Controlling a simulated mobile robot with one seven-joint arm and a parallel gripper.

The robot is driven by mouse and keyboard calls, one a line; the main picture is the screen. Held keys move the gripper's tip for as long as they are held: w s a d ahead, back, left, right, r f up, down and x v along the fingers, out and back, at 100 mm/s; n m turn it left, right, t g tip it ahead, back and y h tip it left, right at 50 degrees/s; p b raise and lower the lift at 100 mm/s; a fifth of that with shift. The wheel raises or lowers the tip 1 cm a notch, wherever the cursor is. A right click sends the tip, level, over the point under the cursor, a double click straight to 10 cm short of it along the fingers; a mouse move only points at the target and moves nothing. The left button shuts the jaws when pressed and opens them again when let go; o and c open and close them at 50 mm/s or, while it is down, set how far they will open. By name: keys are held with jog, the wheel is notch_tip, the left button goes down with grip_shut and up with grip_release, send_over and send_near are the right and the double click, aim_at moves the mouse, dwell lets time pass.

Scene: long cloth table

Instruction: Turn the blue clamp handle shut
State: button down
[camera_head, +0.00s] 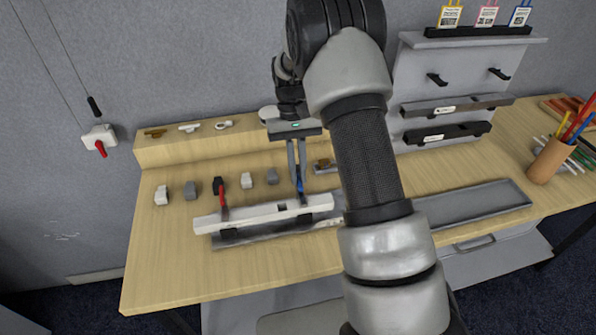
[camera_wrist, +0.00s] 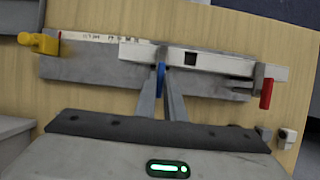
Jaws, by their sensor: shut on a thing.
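The blue clamp handle (camera_head: 299,185) stands at the right part of a white bar (camera_head: 262,213) on the wooden table. In the wrist view the blue handle (camera_wrist: 161,79) shows between the fingertips. My gripper (camera_head: 298,179) reaches down from above, its two fingers (camera_wrist: 161,88) closed on the handle from both sides. The handle's lower end and pivot are partly hidden by the fingers. The bar (camera_wrist: 200,61) lies along a grey base plate (camera_wrist: 100,72). A red clamp handle (camera_head: 222,194) stands near the bar's left end; it also shows in the wrist view (camera_wrist: 266,93).
A yellow clamp part (camera_wrist: 46,43) sits at the far end of the base plate in the wrist view. Small blocks (camera_head: 191,190) stand in a row behind the bar. A grey flat tray (camera_head: 470,205) and a pencil cup (camera_head: 549,160) are at right. The table front is clear.

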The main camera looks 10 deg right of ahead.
jog(key=shift+w+r, duration=0.1)
jog(key=c, duration=1.8)
grip_release()
jog(key=shift+c, duration=0.2)
jog(key=v, duration=1.7)
jog(key=shift+r+p, duration=0.2)
jog(key=shift+p, duration=0.1)
jog(key=shift+r, duration=0.1)
jog(key=s+r+t, duration=0.5)
jog(key=s+r, duration=0.8)
jog(key=s, duration=0.1)
jog(key=s+f+t, duration=0.2)
jog(key=s, duration=0.6)
jog(key=s+f+t, duration=0.3)
jog(key=s, duration=0.5)
